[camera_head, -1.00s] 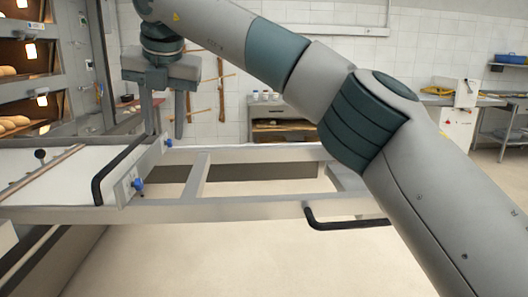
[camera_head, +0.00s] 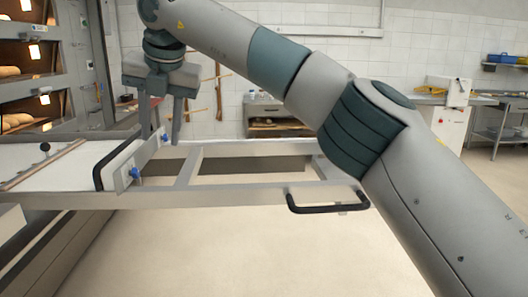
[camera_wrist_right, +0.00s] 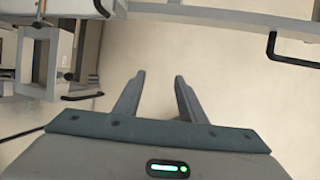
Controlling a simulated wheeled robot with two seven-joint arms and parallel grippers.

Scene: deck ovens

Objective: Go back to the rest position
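My right gripper (camera_head: 160,122) hangs fingers down at the upper left of the head view, at the end of my right arm, which crosses from the lower right. Its fingers are apart, with nothing between them. In the right wrist view the two fingers (camera_wrist_right: 158,98) also stand apart over bare floor. In the head view the gripper is in front of the loader frame (camera_head: 245,198), near its black left handle (camera_head: 100,165); I cannot tell the exact gap. My left gripper does not show.
Deck ovens with bread (camera_head: 14,122) stand at the left. The loader's white belt (camera_head: 70,168) lies before them. A black handle (camera_head: 328,207) sticks out at the frame's right. Open floor (camera_head: 240,255) lies in front. A white machine (camera_head: 447,122) and tables stand at the back right.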

